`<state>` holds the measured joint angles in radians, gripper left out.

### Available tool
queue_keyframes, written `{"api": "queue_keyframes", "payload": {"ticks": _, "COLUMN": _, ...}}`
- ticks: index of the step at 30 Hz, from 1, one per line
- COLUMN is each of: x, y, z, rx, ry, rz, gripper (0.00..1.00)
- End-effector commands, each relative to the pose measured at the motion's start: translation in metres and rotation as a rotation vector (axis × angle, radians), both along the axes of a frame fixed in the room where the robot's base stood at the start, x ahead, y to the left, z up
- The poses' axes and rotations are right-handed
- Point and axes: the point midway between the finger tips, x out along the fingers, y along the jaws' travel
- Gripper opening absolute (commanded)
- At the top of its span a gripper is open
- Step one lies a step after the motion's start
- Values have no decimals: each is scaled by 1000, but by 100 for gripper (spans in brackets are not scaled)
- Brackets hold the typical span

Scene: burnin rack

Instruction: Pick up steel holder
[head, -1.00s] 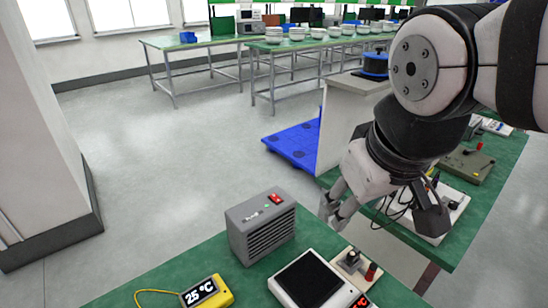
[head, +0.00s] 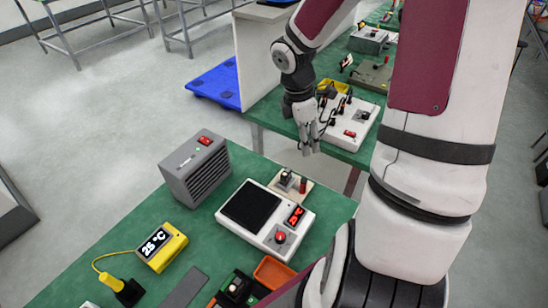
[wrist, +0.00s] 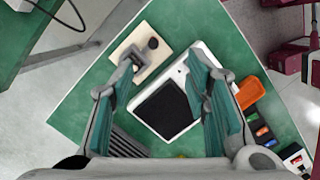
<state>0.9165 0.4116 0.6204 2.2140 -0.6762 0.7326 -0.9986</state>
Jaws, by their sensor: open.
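A small grey piece (head: 288,180), which looks like the steel holder, stands on a beige plate beside a red-topped post at the far corner of the near green table. In the wrist view the grey piece (wrist: 139,58) shows on the beige plate, close by the left fingertip in the picture and partly covered by it. My gripper (head: 309,148) is open and empty, with its fingers pointing down, above and beyond the plate in the head view. Both fingers (wrist: 163,68) show apart in the wrist view.
A white hot plate (head: 251,207) with a black top sits beside the beige plate. A grey vented box (head: 195,170), a yellow thermometer (head: 162,248) and an orange tray (head: 274,272) share the table. A second green bench (head: 347,154) with instruments lies beyond a gap.

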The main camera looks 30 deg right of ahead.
Motion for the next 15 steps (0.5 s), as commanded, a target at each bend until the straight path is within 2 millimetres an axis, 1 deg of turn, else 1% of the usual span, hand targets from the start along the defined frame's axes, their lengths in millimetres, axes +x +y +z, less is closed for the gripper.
{"api": "queue_keyframes", "payload": {"ticks": 1, "x": -2, "y": -6, "z": -13, "rx": 40, "ry": 10, "rz": 37, "gripper": 43}}
{"api": "queue_keyframes", "payload": {"ticks": 3, "x": 0, "y": -12, "z": -28, "rx": 85, "ry": 12, "rz": 104, "gripper": 43}}
{"api": "queue_keyframes", "payload": {"ticks": 6, "x": 2, "y": -18, "z": -46, "rx": 138, "ry": 4, "rz": 181, "gripper": 43}}
{"api": "queue_keyframes", "payload": {"ticks": 9, "x": 4, "y": -21, "z": -57, "rx": 174, "ry": -11, "rz": 235, "gripper": 43}}
{"api": "queue_keyframes", "payload": {"ticks": 15, "x": 7, "y": -24, "z": -70, "rx": 200, "ry": -25, "rz": 278, "gripper": 43}}
